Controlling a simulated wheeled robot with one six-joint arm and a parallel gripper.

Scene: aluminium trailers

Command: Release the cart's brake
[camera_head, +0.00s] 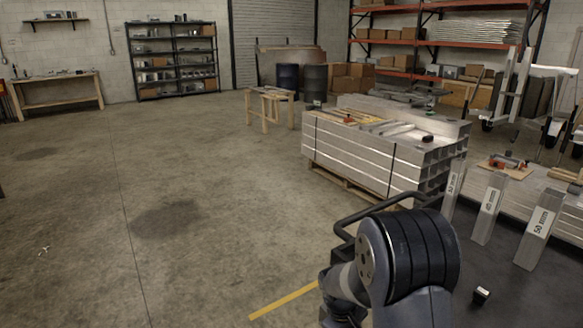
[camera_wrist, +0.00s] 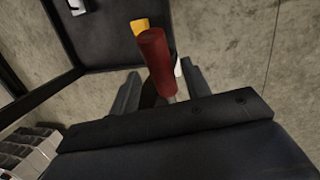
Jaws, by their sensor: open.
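In the wrist view a red, rounded lever handle (camera_wrist: 154,50) stands up between the two grey fingers of my gripper (camera_wrist: 159,68), with a yellow part (camera_wrist: 140,27) just behind it. The fingers are apart, with the red handle in line with the gap; I cannot tell whether either touches it. Behind is a dark cart panel (camera_wrist: 103,30) with a black frame. In the head view a dark tubular handle (camera_head: 385,203), seemingly the cart's, shows behind my arm. My arm hides the rest of the cart, the lever and my gripper there.
A stack of aluminium profiles (camera_head: 350,160) on a pallet stands beyond my arm. Upright labelled profiles (camera_head: 489,208) stand at the right, and a small black block (camera_head: 481,295) lies on the floor. A yellow line (camera_head: 283,302) marks the floor.

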